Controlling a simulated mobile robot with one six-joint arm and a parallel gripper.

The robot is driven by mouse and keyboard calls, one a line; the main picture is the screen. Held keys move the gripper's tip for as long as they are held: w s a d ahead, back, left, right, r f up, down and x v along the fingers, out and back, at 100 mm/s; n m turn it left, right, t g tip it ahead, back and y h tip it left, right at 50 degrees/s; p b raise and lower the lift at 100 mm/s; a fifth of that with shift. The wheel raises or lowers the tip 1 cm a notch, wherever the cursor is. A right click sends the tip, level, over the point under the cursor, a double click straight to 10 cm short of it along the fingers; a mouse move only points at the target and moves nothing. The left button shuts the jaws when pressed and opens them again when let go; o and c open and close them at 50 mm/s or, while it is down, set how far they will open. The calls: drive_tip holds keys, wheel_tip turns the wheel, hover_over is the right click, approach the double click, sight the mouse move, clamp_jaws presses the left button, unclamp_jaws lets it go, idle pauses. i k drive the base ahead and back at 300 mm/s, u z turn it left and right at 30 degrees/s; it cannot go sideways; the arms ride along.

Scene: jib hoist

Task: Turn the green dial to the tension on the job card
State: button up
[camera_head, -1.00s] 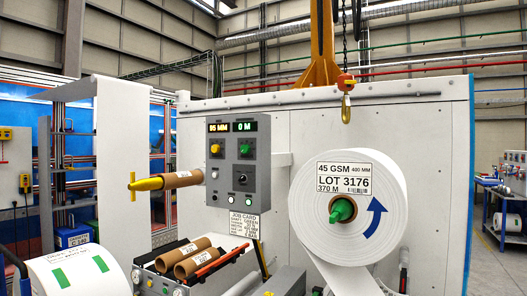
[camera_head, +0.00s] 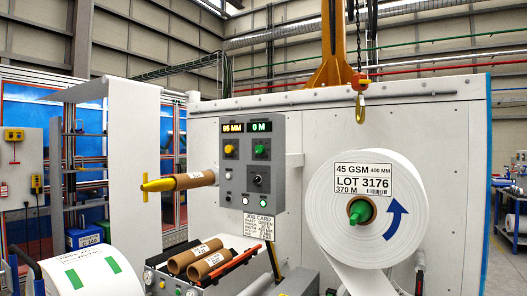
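The grey control panel (camera_head: 246,192) stands on the white machine wall. The green dial (camera_head: 261,149) is at its upper right, under a display (camera_head: 260,127) reading 0 M in green. A yellow dial (camera_head: 231,151) sits to its left, under an amber display (camera_head: 232,127) that looks like 95 MM. The dial's pointer setting is too small to read. The job card (camera_head: 258,226) hangs below the panel; its heading and the word GREEN show, but the smaller lines are unreadable. My gripper is not in view.
A large white roll (camera_head: 324,215) marked LOT 3176 is right of the panel. A brown core (camera_head: 195,181) on a yellow-tipped shaft (camera_head: 158,184) juts out left. Cores (camera_head: 209,263) lie on a tray below. A hook (camera_head: 360,105) hangs above, and another roll (camera_head: 105,278) is lower left.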

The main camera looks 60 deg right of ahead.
sight(259, 149)
drive_tip(key=u, duration=0.05)
drive_tip(key=i, duration=1)
drive_tip(key=z, duration=0.05)
